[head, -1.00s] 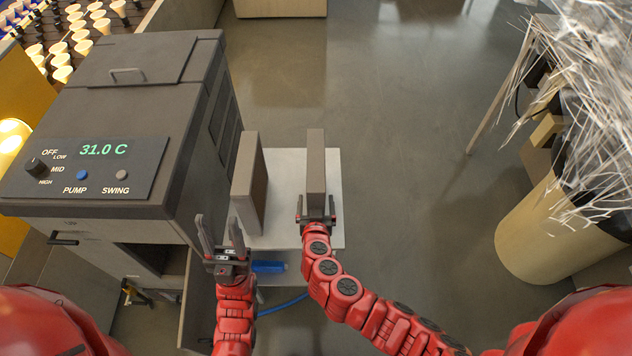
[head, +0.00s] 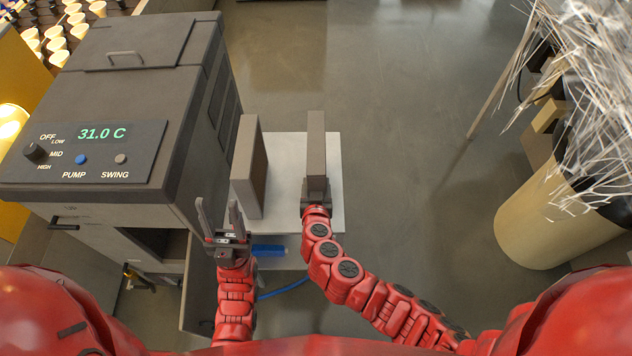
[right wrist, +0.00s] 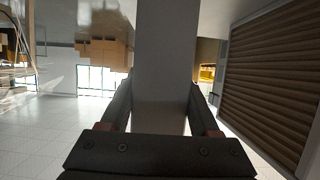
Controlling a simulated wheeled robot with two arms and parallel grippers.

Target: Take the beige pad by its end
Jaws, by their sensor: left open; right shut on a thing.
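Two upright grey-beige pads of like colour stand over the white tabletop (head: 280,205) in the head view. My right gripper (head: 317,188) is shut on the near end of the right one, the beige pad (head: 316,145). In the right wrist view this pad (right wrist: 166,60) runs up between the two jaws (right wrist: 163,110). The left pad (head: 248,168) stands apart from it, beside the dark machine. My left gripper (head: 219,208) is open and empty, in front and to the left of that pad.
The dark machine (head: 165,200) with a 31.0 C display stands at left, close to the left pad. A blue object (head: 268,251) lies below the tabletop's front edge. A beige bin (head: 545,220) with pale strands is at right. The floor between is clear.

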